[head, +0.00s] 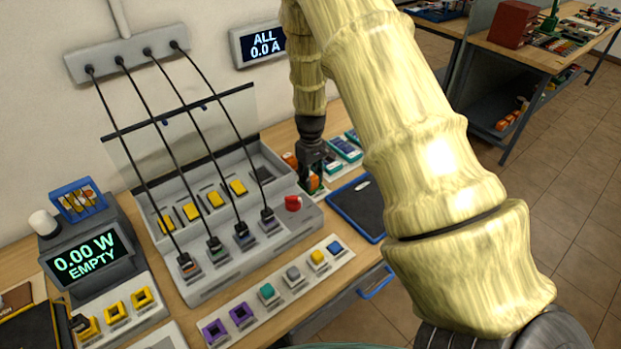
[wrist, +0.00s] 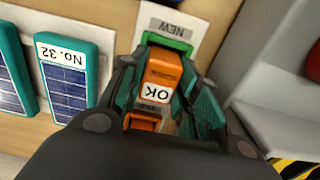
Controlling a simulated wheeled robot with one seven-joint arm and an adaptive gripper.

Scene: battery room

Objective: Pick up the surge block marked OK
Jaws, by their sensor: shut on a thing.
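The surge block marked OK (wrist: 160,70) is orange with a white OK label, read upside down in the wrist view. My gripper (wrist: 162,100) is shut on it, with one finger on each side. In the head view my gripper (head: 313,166) points down at the back right of the bench, and a bit of the orange block (head: 314,183) shows between its fingers. A green piece (wrist: 167,38) beside a label reading NEW lies just beyond the block. I cannot tell whether the block is clear of the surface beneath.
Blue-celled teal modules (wrist: 70,78), one labelled No. 32, lie left of the gripper in the wrist view. A grey charging station (head: 205,275) with hanging cables, a red knob (head: 293,202) and a dark tray (head: 358,207) are close by. Another orange piece (head: 290,159) is behind.

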